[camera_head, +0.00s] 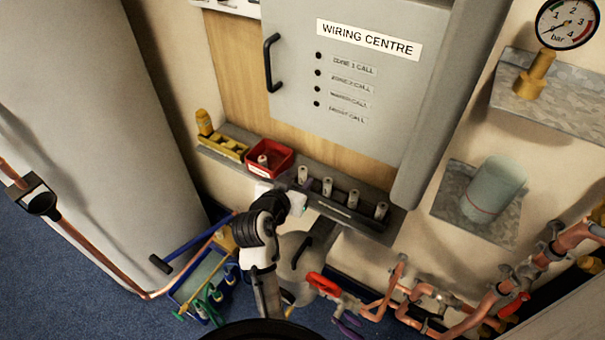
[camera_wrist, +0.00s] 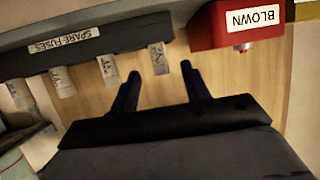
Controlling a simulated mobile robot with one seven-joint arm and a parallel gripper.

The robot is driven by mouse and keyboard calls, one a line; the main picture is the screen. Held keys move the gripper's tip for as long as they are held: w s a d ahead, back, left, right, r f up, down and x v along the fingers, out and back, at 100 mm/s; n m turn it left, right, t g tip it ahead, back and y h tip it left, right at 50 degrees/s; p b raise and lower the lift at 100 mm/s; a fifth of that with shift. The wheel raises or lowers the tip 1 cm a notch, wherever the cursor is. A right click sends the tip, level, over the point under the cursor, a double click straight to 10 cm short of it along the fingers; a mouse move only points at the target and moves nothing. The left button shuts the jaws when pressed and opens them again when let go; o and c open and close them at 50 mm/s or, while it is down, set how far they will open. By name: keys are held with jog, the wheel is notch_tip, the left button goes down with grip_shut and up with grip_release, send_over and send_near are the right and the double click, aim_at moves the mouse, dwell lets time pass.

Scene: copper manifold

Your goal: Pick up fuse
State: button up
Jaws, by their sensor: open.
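Several pale, cylindrical fuses stand in a dark rack (camera_head: 340,211) on the shelf below the wiring centre. The leftmost fuse (camera_head: 303,173) is nearest my gripper (camera_head: 288,184). In the wrist view, which is upside down, the rack carries a "SPARE FUSES" label (camera_wrist: 64,42). My gripper also shows there (camera_wrist: 160,74), open and empty, its two dark fingers pointing at the rack. The end fuse (camera_wrist: 157,55) appears between the fingertips; I cannot tell whether they reach around it. The other fuses (camera_wrist: 108,70) lie left of the fingers there.
A red box (camera_head: 282,156), labelled "BLOWN" in the wrist view (camera_wrist: 257,18), holds a pale fuse-like piece (camera_head: 262,160) close beside the rack. A yellow holder (camera_head: 222,147) stands further left. The grey cabinet (camera_head: 350,90) overhangs the shelf; copper pipes (camera_head: 490,300) run lower right.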

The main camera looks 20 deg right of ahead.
aim_at(301, 175)
jog(key=p+x, duration=0.2)
jog(key=x, duration=0.2)
jog(key=shift+w+d+f, duration=0.3)
jog(key=shift+w+d, duration=0.1)
jog(key=shift+w, duration=0.05)
grip_shut()
